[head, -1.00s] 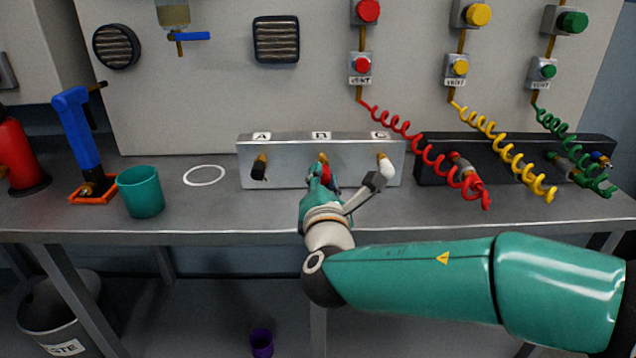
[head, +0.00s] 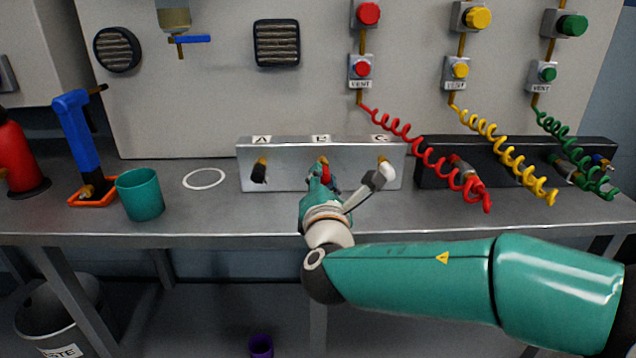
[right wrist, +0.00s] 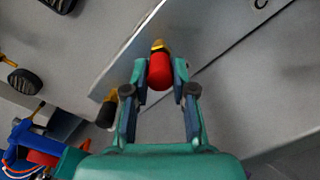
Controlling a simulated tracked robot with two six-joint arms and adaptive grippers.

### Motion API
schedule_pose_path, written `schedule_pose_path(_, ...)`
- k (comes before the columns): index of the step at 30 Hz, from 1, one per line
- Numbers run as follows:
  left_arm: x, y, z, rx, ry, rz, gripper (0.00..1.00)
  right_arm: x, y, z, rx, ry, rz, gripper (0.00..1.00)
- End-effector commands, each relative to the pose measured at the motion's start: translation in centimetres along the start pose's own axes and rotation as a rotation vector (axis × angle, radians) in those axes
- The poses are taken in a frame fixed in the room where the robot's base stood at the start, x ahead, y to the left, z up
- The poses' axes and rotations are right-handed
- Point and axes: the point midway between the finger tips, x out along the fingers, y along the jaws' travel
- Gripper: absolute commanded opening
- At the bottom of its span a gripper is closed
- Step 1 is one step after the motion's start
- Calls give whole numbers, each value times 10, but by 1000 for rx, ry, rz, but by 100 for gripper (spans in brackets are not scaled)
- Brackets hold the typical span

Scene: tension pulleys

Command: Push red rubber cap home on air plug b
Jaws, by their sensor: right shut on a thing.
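The metal block (head: 290,178) on the bench carries air plugs under labels A, B and C. Air plug b (head: 323,160) is a brass stub under the middle label, mostly hidden behind my gripper. My right gripper (head: 325,178) is in front of it, shut on the red rubber cap (head: 327,176). In the right wrist view the red cap (right wrist: 160,72) sits between both fingertips, and the brass plug tip (right wrist: 158,45) shows at its far end, in line with it. How deep the plug sits in the cap is hidden. My left gripper is not in view.
A black cap (head: 259,173) is on plug A and a white cap (head: 388,170) on plug C, close to my right wrist. Coiled red (head: 430,155), yellow and green hoses hang at the right. A teal cup (head: 140,194) stands at the left.

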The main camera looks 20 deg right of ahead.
Motion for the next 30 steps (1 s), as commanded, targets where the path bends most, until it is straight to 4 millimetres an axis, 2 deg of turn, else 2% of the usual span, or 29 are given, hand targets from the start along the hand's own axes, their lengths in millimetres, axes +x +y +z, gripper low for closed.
schedule_pose_path(24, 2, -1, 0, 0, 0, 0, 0, 11, 0, 0, 0, 0, -1, 10)
schedule_pose_path(25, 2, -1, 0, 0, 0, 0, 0, 11, 0, 0, 0, 0, -1, 27)
schedule_pose_path(30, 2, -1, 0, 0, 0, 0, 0, 11, 0, 0, 0, 0, 0, 55)
